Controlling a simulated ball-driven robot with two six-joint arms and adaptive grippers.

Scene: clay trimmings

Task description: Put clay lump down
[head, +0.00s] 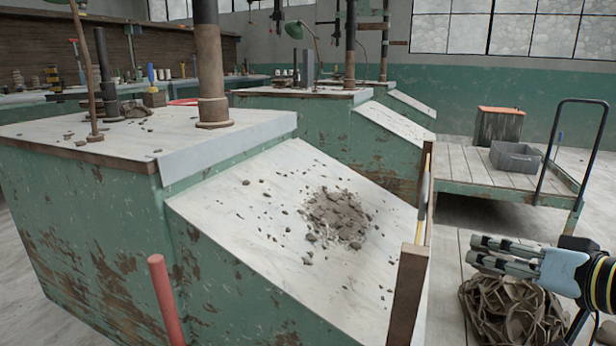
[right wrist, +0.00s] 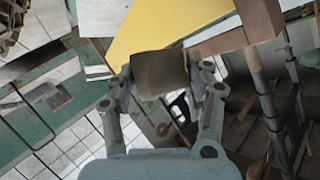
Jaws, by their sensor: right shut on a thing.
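My right gripper (head: 474,251) comes in from the right edge in the head view, with its fingers pointing left. In the right wrist view the gripper (right wrist: 165,85) is shut on a brown-grey clay lump (right wrist: 160,74), held between its fingertips. The lump cannot be made out in the head view. A heap of crumbled clay (head: 338,217) with loose bits lies on the sloped white board (head: 230,215). A brown heap of curled strips (head: 512,312) shows below my right gripper. My left gripper is out of view.
A wooden post (head: 408,290) stands between the sloped board and my right gripper. A green cart (head: 455,187) with a grey crate (head: 515,157) is behind. A red rod (head: 165,300) rises in front. Tools stand on the flat top at left.

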